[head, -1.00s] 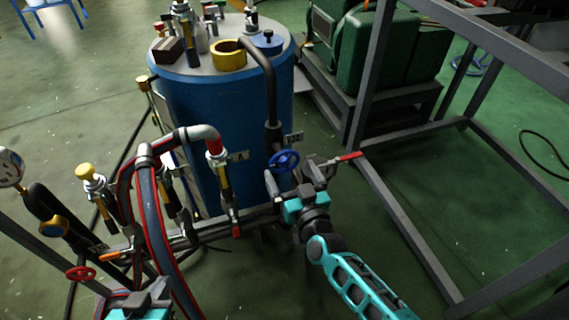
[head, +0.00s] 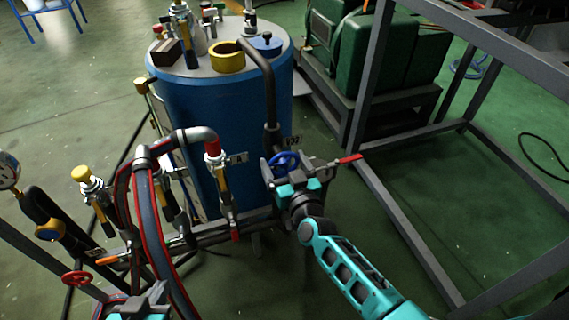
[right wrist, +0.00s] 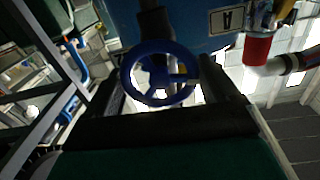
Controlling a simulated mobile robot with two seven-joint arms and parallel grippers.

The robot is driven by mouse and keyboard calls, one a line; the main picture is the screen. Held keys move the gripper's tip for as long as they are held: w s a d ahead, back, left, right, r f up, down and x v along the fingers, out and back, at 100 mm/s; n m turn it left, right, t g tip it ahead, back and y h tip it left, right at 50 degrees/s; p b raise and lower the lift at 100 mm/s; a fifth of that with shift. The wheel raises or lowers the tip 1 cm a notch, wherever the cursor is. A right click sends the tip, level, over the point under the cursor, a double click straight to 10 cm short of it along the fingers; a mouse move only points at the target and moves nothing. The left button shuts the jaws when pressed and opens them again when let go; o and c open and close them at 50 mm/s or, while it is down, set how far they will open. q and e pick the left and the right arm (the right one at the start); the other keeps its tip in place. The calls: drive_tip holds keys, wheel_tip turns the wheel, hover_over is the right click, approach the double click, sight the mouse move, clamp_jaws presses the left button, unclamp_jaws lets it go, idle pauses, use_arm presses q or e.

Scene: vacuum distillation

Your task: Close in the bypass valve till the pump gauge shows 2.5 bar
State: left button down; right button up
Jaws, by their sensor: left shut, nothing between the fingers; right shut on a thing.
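A blue handwheel (head: 283,161) sits on a pipe at the front of the blue tank. My right gripper (head: 288,174) is at this wheel, shut on it. In the right wrist view the wheel (right wrist: 146,98) lies between the two dark fingers. A round dial gauge (head: 8,170) is at the far left edge, partly cut off; its reading is too small to tell. A red handwheel (head: 75,278) is at the lower left.
A blue tank (head: 225,125) stands behind the wheel. A red lever handle (head: 347,159) juts right of my right gripper. Red-striped hoses (head: 152,215) and valved pipes crowd the left. A grey metal frame (head: 400,205) stands at the right.

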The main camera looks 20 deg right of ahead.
drive_tip(key=shift+c, duration=0.8)
drive_tip(key=shift+p, duration=0.3)
drive_tip(key=o, duration=0.8)
drive_tip(key=shift+s, duration=0.1)
